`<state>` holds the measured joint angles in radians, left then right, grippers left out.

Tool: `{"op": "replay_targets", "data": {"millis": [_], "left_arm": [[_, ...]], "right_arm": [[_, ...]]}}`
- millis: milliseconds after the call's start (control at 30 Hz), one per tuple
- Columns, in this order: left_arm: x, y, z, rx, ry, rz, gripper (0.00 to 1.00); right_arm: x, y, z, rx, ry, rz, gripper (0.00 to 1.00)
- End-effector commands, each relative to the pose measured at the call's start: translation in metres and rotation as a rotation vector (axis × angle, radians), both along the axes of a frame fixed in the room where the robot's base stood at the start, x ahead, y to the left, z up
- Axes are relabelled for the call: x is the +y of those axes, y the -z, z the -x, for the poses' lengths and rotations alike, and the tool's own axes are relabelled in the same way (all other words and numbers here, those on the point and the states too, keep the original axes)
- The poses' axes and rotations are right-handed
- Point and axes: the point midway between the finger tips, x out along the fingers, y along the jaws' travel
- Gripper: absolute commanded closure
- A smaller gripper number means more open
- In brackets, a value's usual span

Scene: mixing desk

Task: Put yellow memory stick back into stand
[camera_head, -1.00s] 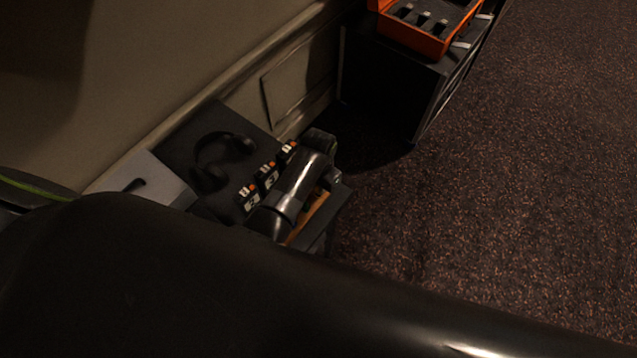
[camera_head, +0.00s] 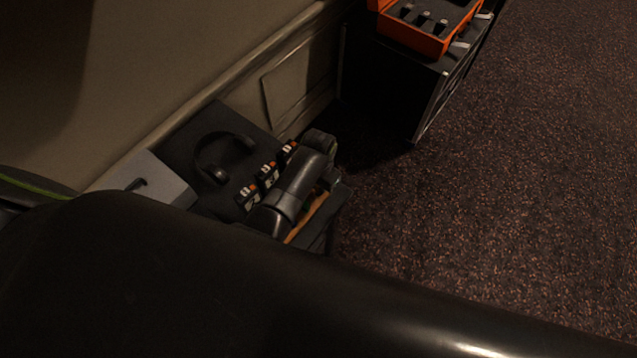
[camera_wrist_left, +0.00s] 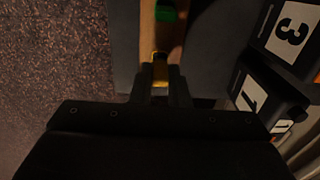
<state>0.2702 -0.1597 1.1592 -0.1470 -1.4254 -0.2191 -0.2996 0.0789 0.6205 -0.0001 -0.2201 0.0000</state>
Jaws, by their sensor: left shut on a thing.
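In the left wrist view, my left gripper (camera_wrist_left: 160,80) is shut on the yellow memory stick (camera_wrist_left: 160,62); a narrow yellow strip shows between and just beyond the fingers. The light wooden stand (camera_wrist_left: 148,38) lies right at the fingertips, with a green stick (camera_wrist_left: 165,12) farther along it. I cannot tell whether the yellow stick is seated in the stand or just above it. In the head view, the stand (camera_head: 306,219) shows as a thin orange-brown strip beside my left arm. My left fingertips are hidden there. My right gripper is not in view.
Black blocks with white number labels (camera_head: 268,176) stand in a row close beside my left arm; one labelled 1 (camera_wrist_left: 255,98) is near the gripper. Headphones (camera_head: 222,158) lie behind them. An open orange case (camera_head: 413,36) sits on a dark cabinet. Carpet is clear at right.

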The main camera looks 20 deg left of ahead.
Motion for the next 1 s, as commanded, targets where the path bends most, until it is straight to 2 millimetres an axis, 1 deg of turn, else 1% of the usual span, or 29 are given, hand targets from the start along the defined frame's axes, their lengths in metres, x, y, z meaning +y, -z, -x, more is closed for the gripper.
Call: {"op": "replay_targets", "data": {"millis": [300, 1000], "left_arm": [[0.0, -0.001, 0.0, 0.0, 0.0, 0.0, 1.0], [0.0, 0.009, 0.0, 0.0, 0.0, 0.0, 1.0]], "right_arm": [[0.0, -0.006, 0.0, 0.001, 0.0, 0.0, 0.64], [0.0, 0.0, 0.001, 0.001, 0.0, 0.0, 0.64]]}}
